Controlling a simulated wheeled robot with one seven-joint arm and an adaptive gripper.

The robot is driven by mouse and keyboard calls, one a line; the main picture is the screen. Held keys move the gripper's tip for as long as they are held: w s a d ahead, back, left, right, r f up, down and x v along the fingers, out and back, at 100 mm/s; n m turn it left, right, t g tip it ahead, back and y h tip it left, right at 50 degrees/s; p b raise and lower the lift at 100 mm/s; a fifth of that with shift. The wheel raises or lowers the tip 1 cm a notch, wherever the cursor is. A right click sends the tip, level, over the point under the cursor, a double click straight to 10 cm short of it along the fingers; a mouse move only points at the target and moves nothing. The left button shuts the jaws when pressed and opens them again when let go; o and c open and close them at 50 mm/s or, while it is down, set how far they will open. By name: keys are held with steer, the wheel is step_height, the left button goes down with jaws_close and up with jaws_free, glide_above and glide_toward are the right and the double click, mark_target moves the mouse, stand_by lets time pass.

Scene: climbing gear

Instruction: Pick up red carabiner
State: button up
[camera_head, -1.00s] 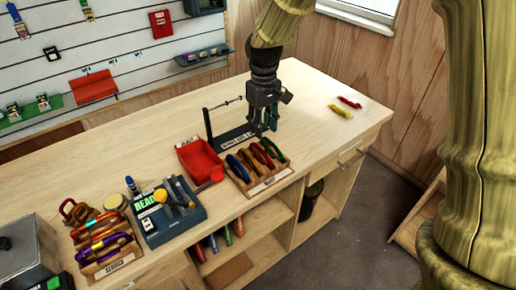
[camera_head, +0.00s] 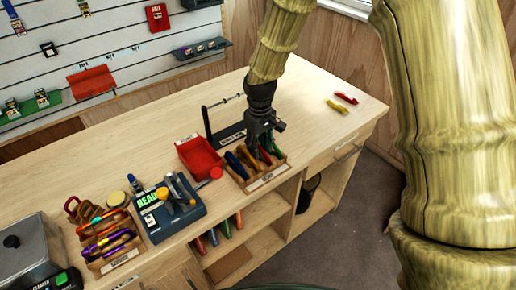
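My gripper (camera_head: 259,143) points down over a wooden rack (camera_head: 279,172) holding several upright carabiners. Its fingertips are dark and small among the carabiners, so whether they touch or hold one cannot be told. In the rack, a blue carabiner (camera_head: 234,163) is at the left, a green one (camera_head: 276,149) is at the right, and a red one (camera_head: 264,157) shows partly beside the gripper. Another red piece (camera_head: 346,98), carabiner-like, lies flat on the bench at the far right, beside a yellow one (camera_head: 337,107); both are apart from my gripper.
A red tray (camera_head: 199,158) stands just left of the rack, with a black stand (camera_head: 208,125) behind. A dark blue box with tools (camera_head: 178,222) and another gear rack (camera_head: 120,252) stand further left. The bench (camera_head: 325,135) is clear right of the rack.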

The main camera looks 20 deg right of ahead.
mark_target(260, 147)
steer(key=shift+f, duration=0.3)
jaws_close()
steer(key=shift+r, duration=0.15)
steer(key=shift+r+b, duration=1.4)
steer(key=shift+r, duration=3.45)
